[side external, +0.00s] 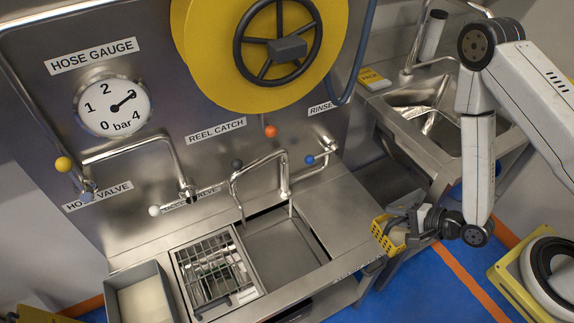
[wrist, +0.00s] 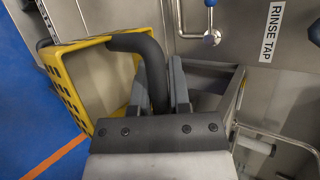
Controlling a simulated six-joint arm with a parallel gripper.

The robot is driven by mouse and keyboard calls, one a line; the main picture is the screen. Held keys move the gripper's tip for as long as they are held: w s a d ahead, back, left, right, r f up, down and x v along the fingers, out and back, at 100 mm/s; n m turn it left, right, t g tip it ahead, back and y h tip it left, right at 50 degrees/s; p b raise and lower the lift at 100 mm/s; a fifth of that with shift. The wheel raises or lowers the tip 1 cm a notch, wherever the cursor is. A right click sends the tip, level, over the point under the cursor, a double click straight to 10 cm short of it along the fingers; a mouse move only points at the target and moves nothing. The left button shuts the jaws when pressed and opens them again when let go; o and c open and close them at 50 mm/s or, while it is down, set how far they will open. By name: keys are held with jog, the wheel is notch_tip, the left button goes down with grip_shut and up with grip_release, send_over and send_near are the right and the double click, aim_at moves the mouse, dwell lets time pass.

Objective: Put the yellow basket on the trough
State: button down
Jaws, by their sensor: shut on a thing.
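The yellow basket (side external: 381,241) hangs at my gripper (side external: 408,221), just right of the steel trough unit (side external: 332,210) in the side view. In the wrist view the basket (wrist: 68,88) is at the left, its perforated yellow wall and rim seen from above and tilted in the picture. Its thick dark handle (wrist: 128,42) curves between the two fingers of my gripper (wrist: 160,88), which are shut on it. The unit has a wire rack section (side external: 215,272) and a plain basin (side external: 283,250). Part of the basket's far side is hidden.
A curved tap (side external: 240,190) rises over the basin. The blue rinse-tap lever (side external: 310,159) projects from the back panel. A grey bin (side external: 141,292) stands left of the rack. A second sink (side external: 425,115) is behind my arm. The flat steel top right of the basin is clear.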

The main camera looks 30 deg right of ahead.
jog(key=f+x, duration=0.1)
jog(key=x, duration=0.6)
send_over(280, 256)
notch_tip(280, 256, down, 8)
jog(key=shift+f, duration=0.15)
jog(key=shift+f, duration=2.95)
jog(key=shift+f, duration=0.1)
jog(key=shift+f, duration=1.95)
jog(key=shift+f, duration=0.15)
